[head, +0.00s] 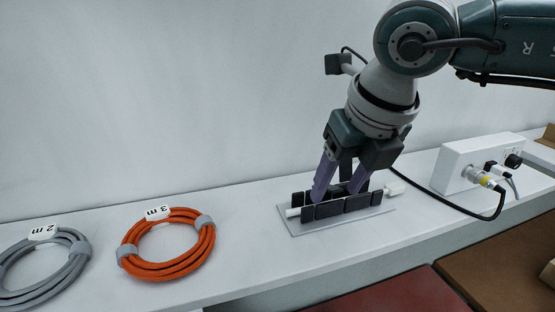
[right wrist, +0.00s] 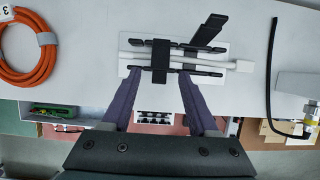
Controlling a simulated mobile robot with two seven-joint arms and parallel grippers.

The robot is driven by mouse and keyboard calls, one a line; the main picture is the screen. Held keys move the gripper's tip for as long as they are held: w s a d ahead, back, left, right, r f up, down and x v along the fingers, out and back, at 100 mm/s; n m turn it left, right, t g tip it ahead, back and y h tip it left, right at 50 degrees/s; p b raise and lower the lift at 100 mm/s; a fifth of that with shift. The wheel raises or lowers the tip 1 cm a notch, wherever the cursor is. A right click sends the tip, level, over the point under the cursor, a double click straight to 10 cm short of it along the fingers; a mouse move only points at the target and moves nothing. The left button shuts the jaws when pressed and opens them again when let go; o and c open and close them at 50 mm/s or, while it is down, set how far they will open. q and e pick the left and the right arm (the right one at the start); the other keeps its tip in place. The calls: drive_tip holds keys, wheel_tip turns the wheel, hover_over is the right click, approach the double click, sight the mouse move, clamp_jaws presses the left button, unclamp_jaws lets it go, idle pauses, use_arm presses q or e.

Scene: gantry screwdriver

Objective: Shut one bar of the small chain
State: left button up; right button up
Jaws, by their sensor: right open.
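The small chain (head: 328,209) is a row of black links on a light grey plate (head: 300,230) on the white shelf. A white cable (right wrist: 195,65) runs lengthwise through it, and its white end shows at the right. In the right wrist view, one black bar (right wrist: 160,62) lies across the chain. Another bar (right wrist: 208,30) stands out at a slant from the far side, so it is open. My right gripper (head: 339,191) is open, its purple fingers pointing down at the chain. In the wrist view its fingertips (right wrist: 160,72) lie on either side of the crosswise bar; contact is unclear.
An orange cable coil (head: 168,245) tagged 3 m and a grey coil (head: 45,270) tagged 2 m lie at left. A white connector box (head: 462,165) with plugs and a black cable (head: 450,210) is at right. Clear shelf lies between coils and chain.

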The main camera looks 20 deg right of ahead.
drive_tip(key=shift+c, duration=0.2)
clamp_jaws()
idle(0.4)
